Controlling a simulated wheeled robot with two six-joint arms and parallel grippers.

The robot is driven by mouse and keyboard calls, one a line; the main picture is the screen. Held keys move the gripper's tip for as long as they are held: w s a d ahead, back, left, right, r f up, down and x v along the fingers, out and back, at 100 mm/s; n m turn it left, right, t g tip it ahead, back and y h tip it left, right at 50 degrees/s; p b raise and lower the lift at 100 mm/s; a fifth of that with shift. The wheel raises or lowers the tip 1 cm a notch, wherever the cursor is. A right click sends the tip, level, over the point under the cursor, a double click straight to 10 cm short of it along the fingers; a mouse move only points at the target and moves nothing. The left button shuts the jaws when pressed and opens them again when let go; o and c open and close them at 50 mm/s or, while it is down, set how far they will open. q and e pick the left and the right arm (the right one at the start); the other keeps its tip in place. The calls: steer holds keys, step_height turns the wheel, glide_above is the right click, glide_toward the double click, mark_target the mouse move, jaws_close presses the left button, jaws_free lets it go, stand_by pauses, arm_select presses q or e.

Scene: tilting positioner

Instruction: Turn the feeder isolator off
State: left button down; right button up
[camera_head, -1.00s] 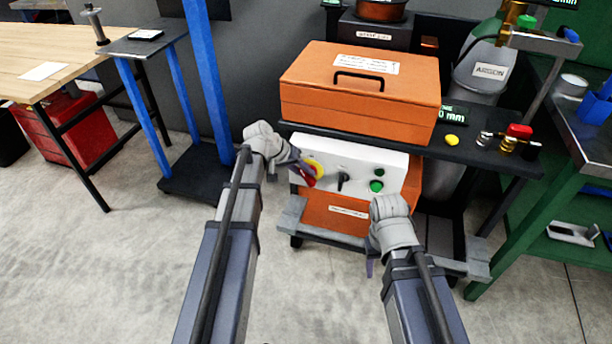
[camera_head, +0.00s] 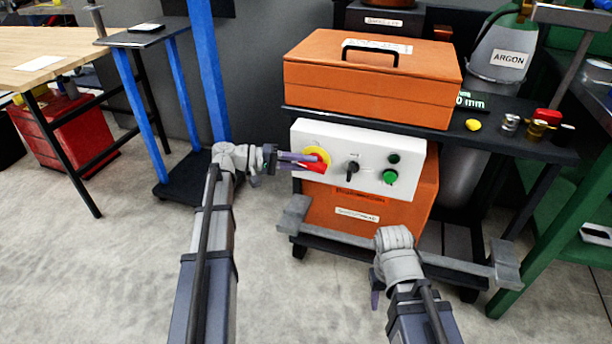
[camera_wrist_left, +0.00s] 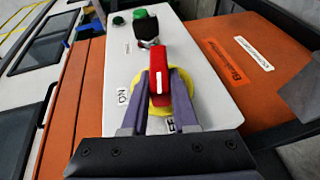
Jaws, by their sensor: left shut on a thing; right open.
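The feeder isolator is a red rotary handle (camera_wrist_left: 159,85) on a yellow disc (camera_wrist_left: 188,100), mounted on the left of a white control panel (camera_head: 345,160). In the head view the red handle (camera_head: 313,167) is partly hidden by my left gripper (camera_head: 308,159). In the left wrist view, the two purple fingers of my left gripper (camera_wrist_left: 159,92) are on either side of the red handle, shut on it. An "ON" label shows to the left of the disc, and a partly covered label shows below it. My right gripper (camera_head: 375,290) hangs low in front of the machine; its fingers are mostly hidden.
A black selector knob (camera_head: 351,169) and a green button (camera_head: 390,177) are right of the isolator. An orange toolbox (camera_head: 370,80) sits on the shelf above. Grey floor in front is clear.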

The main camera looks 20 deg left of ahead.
arm_select(q)
steer(key=shift+f+h+b, duration=0.45)
steer(key=shift+h+b, duration=0.25)
steer(key=shift+b, duration=0.5)
steer(key=shift+r+n+h+b, duration=0.15)
steer(key=shift+n+h+b, duration=0.15)
steer(key=shift+n+b, duration=0.15)
arm_select(e)
steer(key=shift+f, duration=2.25)
arm_select(q)
steer(key=c, duration=0.7)
jaws_free()
steer(key=shift+t, duration=0.4)
steer(key=v, duration=0.7)
steer(key=shift+s+a, duration=0.15)
steer(key=shift+a, duration=0.25)
